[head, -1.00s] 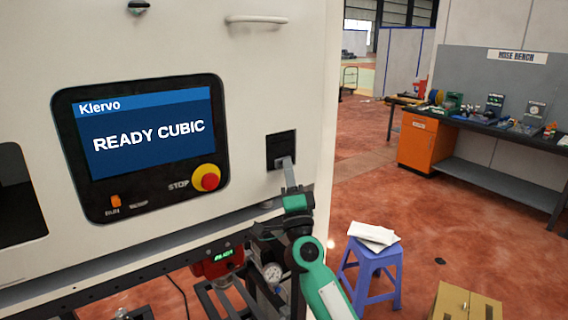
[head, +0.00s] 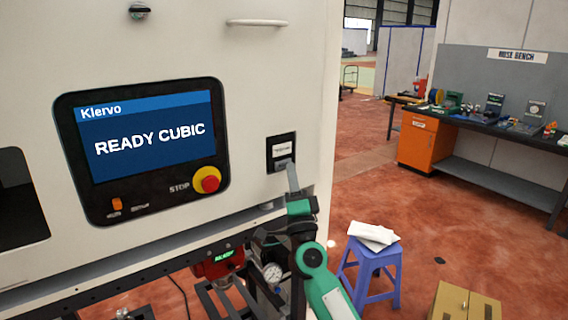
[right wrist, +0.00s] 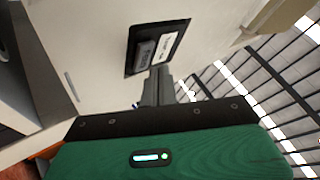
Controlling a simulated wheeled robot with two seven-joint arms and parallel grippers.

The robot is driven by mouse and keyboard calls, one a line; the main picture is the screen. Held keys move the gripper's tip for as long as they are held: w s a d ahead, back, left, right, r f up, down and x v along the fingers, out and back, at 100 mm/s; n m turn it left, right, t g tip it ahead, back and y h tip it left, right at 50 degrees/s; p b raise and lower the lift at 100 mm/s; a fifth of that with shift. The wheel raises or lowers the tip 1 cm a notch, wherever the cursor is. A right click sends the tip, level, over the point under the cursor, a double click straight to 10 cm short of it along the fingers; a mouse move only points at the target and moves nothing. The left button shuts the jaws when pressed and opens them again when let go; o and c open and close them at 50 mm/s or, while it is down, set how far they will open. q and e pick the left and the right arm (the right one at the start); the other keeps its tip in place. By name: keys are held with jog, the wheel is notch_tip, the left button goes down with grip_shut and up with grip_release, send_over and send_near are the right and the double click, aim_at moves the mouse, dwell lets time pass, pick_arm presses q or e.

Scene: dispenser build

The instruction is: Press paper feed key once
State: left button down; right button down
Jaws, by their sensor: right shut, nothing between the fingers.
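The small black printer panel (head: 281,152) is set in the white machine face, right of the screen. It carries a grey key (head: 283,164), and above the key a white printed slip (head: 282,150). In the right wrist view the grey key (right wrist: 145,52) and the white slip (right wrist: 166,47) sit side by side on the panel. My right gripper (head: 291,168) is shut and empty, its fingertips at the panel's lower edge, close to the key. In the right wrist view the fingertips (right wrist: 158,72) overlap the panel's edge; I cannot tell whether they touch. My left gripper is not in view.
The machine's screen (head: 152,139) reads "READY CUBIC". A red and yellow stop button (head: 207,180) is at its lower right. A bench stands farther back.

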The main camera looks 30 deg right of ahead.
jog(key=shift+s, duration=0.1)
jog(key=shift+s+d+p, duration=0.2)
jog(key=shift+s+p, duration=0.7)
jog(key=shift+s, duration=1.5)
